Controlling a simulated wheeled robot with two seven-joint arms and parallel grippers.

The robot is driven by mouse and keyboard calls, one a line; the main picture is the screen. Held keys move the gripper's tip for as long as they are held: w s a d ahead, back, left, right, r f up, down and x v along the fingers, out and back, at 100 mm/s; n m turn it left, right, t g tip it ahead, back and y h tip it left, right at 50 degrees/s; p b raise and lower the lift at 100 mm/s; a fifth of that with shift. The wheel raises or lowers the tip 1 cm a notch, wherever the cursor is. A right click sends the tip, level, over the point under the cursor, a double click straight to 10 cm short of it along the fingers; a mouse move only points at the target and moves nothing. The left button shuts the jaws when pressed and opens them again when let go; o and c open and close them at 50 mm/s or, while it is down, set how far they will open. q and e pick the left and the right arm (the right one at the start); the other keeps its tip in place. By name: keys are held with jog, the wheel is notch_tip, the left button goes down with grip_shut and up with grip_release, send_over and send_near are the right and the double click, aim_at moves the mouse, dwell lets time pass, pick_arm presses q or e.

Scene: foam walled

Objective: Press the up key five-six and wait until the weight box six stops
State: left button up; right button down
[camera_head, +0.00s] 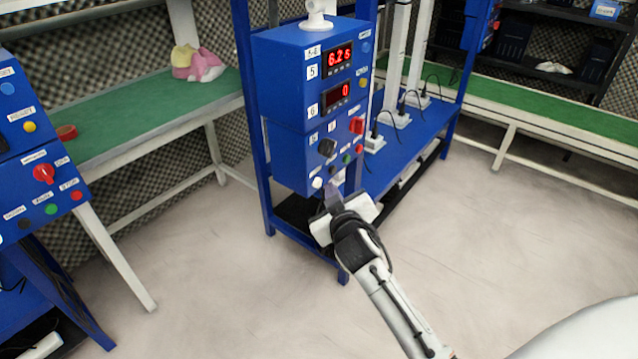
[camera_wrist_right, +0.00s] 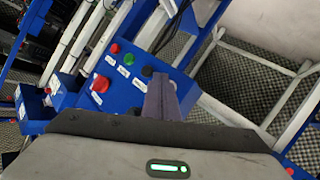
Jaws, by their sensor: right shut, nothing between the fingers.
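The blue control box (camera_head: 290,80) labelled 5-6 stands upright in the middle of the head view. Its upper red display (camera_head: 338,57), by label 5, seems to read 6.25, and the lower one (camera_head: 337,96), by label 6, reads 0. Its bottom row has a white button (camera_head: 317,183), a black button (camera_head: 332,170), a green button (camera_head: 346,159) and a red button (camera_head: 359,149); I cannot read which is up. My right gripper (camera_head: 334,190) is shut and empty, fingertips close to this row. In the wrist view its fingers (camera_wrist_right: 160,92) overlap the panel beside the black button (camera_wrist_right: 147,71); contact is unclear.
Several small white boxes with black cables, one of them nearest (camera_head: 374,142), stand on the blue bench (camera_head: 405,155) behind; I cannot tell which is weight box six. Another blue control box (camera_head: 40,170) is at the left. Green-topped benches (camera_head: 150,110) line the walls. The floor in front is clear.

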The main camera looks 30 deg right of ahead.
jog(key=shift+w+a, duration=0.1)
jog(key=shift+w, duration=0.05)
jog(key=shift+w+a, duration=0.1)
jog(key=shift+w, duration=0.15)
dwell(0.3)
